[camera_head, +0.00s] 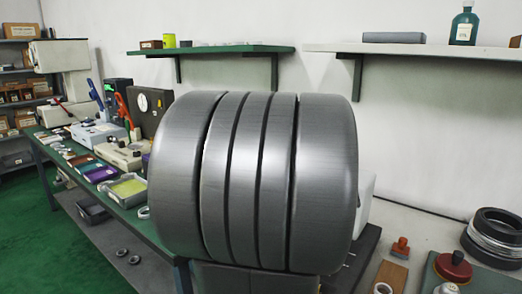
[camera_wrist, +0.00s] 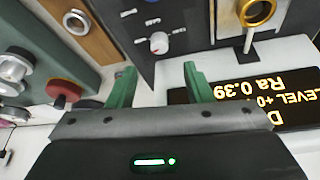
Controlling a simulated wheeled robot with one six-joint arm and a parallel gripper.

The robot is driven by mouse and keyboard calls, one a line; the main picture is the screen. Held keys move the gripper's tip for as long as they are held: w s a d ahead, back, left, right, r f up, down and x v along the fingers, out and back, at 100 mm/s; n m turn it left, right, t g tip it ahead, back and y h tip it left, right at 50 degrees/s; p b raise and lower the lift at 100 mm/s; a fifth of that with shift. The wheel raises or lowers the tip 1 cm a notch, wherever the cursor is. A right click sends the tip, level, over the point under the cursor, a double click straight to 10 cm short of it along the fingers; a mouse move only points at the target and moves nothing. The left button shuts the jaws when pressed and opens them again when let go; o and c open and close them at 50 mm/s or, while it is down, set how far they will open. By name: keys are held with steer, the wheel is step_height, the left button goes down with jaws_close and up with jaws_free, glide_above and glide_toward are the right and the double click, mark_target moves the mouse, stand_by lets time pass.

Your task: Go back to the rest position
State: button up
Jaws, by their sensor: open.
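My gripper (camera_wrist: 160,72) shows in the wrist view with its two green fingers wide apart and nothing between them. Beyond the fingers is a dark panel with a light knob (camera_wrist: 158,42). A lit display (camera_wrist: 240,90) reads "Ra 0.39" upside down, partly behind the right finger. A gold-coloured ring (camera_wrist: 256,10) sits on a holder at the top right, apart from the fingers. A metal ring (camera_wrist: 76,22) lies on a wooden board at the upper left. My gripper cannot be made out in the head view, whose middle is blocked at close range.
In the head view, a stack of dark and metal rings (camera_head: 496,236) stands at the right. A red-knobbed object (camera_head: 453,267) and a wooden stamp (camera_head: 400,249) are near it. A cluttered green bench (camera_head: 150,230) runs along the left. Wall shelves (camera_head: 232,49) hang above. Green floor lies clear at left.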

steer(key=b+x, duration=0.1)
steer(key=x, duration=0.8)
steer(key=shift+s+a+b, duration=0.1)
steer(key=shift+s+b, duration=0.05)
steer(key=shift+b, duration=0.15)
steer(key=shift+r+n+p, duration=0.3)
steer(key=shift+p, duration=0.1)
steer(key=shift+s+n, duration=0.1)
steer(key=shift+n, duration=0.2)
steer(key=shift+n+t+y+p, duration=0.6)
steer(key=shift+n+y, duration=0.2)
steer(key=shift+n, duration=1.1)
steer(key=shift+n+t+y+b, duration=0.35)
steer(key=shift+n+y, duration=0.35)
steer(key=shift+n, duration=1.3)
steer(key=shift+d+f+n+y+b, duration=0.1)
steer(key=shift+n+y+b, duration=0.2)
steer(key=shift+n, duration=0.45)
steer(key=shift+d+r+n+y+b, duration=0.1)
steer(key=shift+d+n+y+b, duration=0.15)
steer(key=shift+n, duration=0.55)
steer(key=shift+f+n+y+b, duration=0.1)
steer(key=shift+n+y+b, duration=0.2)
steer(key=shift+n, duration=0.45)
steer(key=shift+p+v, duration=0.45)
steer(key=shift+v, duration=1.3)
